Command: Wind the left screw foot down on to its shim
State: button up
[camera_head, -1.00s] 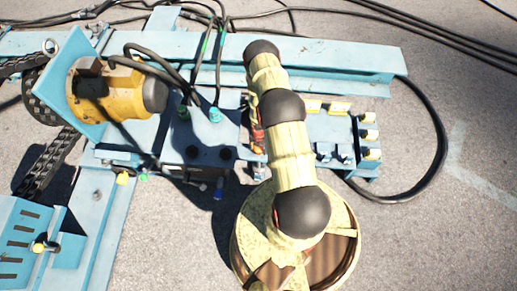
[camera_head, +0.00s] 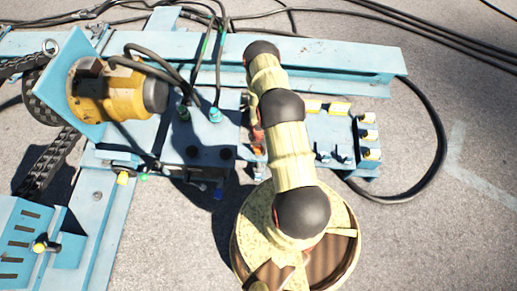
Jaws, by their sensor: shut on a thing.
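My arm rises from its round base (camera_head: 345,220) at the bottom and reaches up over the blue machine frame (camera_head: 330,80). My gripper is hidden behind the arm's links and does not show clearly. A cream wrist part (camera_head: 252,105) shows just left of the middle joint, with small orange-red parts (camera_head: 258,145) below it that I cannot tell apart. I cannot make out the left screw foot or its shim, so I cannot tell whether they touch.
A yellow motor (camera_head: 118,90) on a blue plate stands at the left, with chains beside it. Black hoses (camera_head: 205,50) run down to a blue block (camera_head: 195,150). Yellow-capped fittings (camera_head: 368,134) line the right end. Open ground (camera_head: 450,240) lies at the right.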

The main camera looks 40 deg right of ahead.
jog(key=m, duration=0.7)
jog(key=shift+p, duration=0.35)
jog(key=m, duration=0.6)
jog(key=shift+m, duration=0.3)
jog(key=m, duration=1.2)
jog(key=shift+m, duration=0.3)
jog(key=o, duration=1.1)
